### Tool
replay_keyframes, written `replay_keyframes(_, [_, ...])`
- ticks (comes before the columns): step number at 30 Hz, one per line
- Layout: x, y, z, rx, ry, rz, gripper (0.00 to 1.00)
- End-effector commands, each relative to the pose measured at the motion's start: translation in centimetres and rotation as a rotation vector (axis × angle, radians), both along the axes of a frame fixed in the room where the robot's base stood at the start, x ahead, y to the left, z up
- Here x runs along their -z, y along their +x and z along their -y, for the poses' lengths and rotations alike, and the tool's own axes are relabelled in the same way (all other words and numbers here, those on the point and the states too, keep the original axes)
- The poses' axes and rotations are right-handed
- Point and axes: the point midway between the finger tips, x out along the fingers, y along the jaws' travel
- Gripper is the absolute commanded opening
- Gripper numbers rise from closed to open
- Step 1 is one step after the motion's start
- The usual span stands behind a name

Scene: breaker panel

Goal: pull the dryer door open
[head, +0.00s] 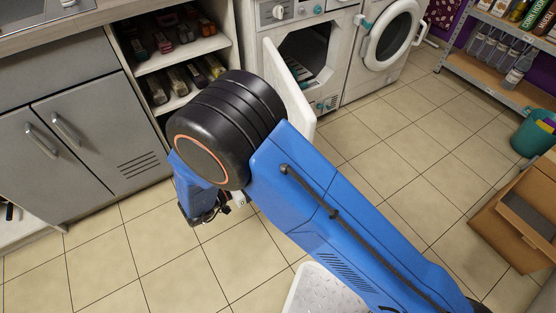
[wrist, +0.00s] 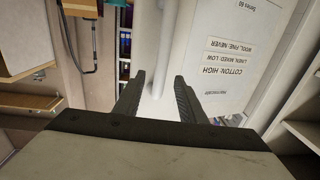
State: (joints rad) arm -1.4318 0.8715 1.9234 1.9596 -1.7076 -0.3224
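The dryer (head: 335,25) stands at the top middle of the head view, with its dark drum opening showing. Its white door (head: 290,88) stands swung out from the front, well away from the opening. My arm hides part of the door's lower edge. In the wrist view a white panel with printed labels (wrist: 225,60) fills the right middle, and a pale bar or edge (wrist: 166,50) runs down between my fingers. My gripper (wrist: 160,76) is open, its two dark fingers apart. I cannot tell whether either finger touches the pale bar. In the head view the fingers are mostly hidden.
A washer (head: 385,45) with a round door stands right of the dryer. Open shelves (head: 180,58) and grey cabinets (head: 85,120) are on the left. A cardboard box (head: 515,220) and teal bin (head: 532,135) are at right. A white basket (head: 325,292) is at the bottom. Tiled floor between is clear.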

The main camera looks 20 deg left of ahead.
Motion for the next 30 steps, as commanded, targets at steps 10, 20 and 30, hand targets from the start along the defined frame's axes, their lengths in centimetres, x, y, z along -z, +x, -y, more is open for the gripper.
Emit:
replay_keyframes(10, [0.1,-5.8,-3.6,-0.002,0.001,-0.001,0.37])
replay_keyframes(20, [0.1,-8.3,-5.0,0.0,-0.001,-0.001,0.37])
replay_keyframes(30, [0.1,-8.4,-5.1,0.001,-0.001,-0.001,0.37])
